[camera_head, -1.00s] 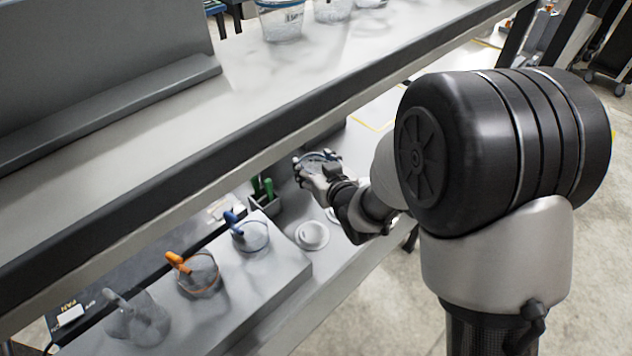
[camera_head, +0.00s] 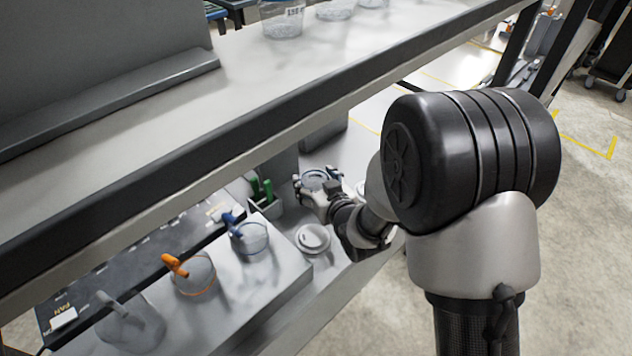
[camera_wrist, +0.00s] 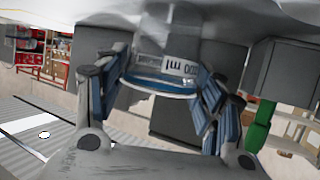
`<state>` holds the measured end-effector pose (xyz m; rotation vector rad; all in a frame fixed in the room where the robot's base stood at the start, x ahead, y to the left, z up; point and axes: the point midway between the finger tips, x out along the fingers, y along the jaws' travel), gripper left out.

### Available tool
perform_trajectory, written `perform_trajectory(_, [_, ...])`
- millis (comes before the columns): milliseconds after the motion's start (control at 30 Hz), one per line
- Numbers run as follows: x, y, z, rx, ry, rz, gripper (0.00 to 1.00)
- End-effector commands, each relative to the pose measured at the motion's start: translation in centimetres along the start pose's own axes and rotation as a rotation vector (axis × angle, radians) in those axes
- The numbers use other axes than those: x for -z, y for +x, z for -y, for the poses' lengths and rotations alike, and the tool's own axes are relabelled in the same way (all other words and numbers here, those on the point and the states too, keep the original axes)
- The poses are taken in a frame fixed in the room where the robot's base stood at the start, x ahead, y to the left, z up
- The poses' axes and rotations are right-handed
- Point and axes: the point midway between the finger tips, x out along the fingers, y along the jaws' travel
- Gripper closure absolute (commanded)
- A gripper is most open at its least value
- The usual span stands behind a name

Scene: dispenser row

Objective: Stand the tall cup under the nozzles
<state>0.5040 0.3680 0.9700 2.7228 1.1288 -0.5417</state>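A clear cup with a blue rim (camera_head: 321,176) is between the fingers of my gripper (camera_head: 318,188), above the lower counter. In the wrist view, the clear cup (camera_wrist: 150,78) shows a blue band and a label with "ml" that reads upside down. The fingers of my gripper (camera_wrist: 160,95) sit on both sides of it and appear closed on it.
Jugs with blue (camera_head: 250,238), orange (camera_head: 194,275) and grey (camera_head: 132,325) handles stand on a grey step (camera_head: 285,265). A round white dish (camera_head: 313,239) lies near my gripper. Green-handled tools (camera_head: 262,190) stand in a grey holder. The upper shelf (camera_head: 150,200) overhangs the counter.

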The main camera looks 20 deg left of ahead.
Motion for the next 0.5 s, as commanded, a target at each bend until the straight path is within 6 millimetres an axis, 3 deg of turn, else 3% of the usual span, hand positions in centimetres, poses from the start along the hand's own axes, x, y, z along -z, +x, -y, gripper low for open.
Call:
perform_trajectory(167, [0.02,-0.01,0.00,0.000,0.000,0.000,0.24])
perform_trajectory(500, [0.15,-0.06,0.00,0.000,0.000,0.000,0.24])
